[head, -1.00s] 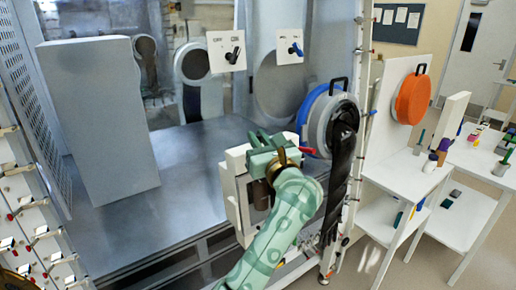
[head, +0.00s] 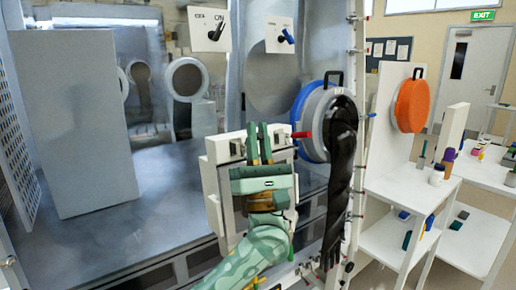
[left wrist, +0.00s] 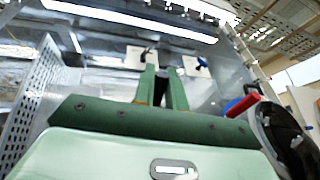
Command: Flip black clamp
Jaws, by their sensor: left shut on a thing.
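My left gripper (head: 259,130) is at a white box-like fixture (head: 213,184) in front of the chamber, its green fingers pointing up. In the left wrist view its two fingers (left wrist: 163,72) stand close together around a narrow dark piece (left wrist: 162,88), which looks like the black clamp. Most of that piece is hidden by the fingers. A red handle (head: 301,135) sticks out just right of the fingers and shows in the left wrist view (left wrist: 243,104). My right gripper is not in view.
A round port with a blue rim (head: 298,112) and a hanging black glove (head: 340,190) are close on the right. Behind are an ON/OFF panel (head: 202,30) with a black switch and a panel with a blue switch (head: 287,35). A grey block (head: 70,120) stands left.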

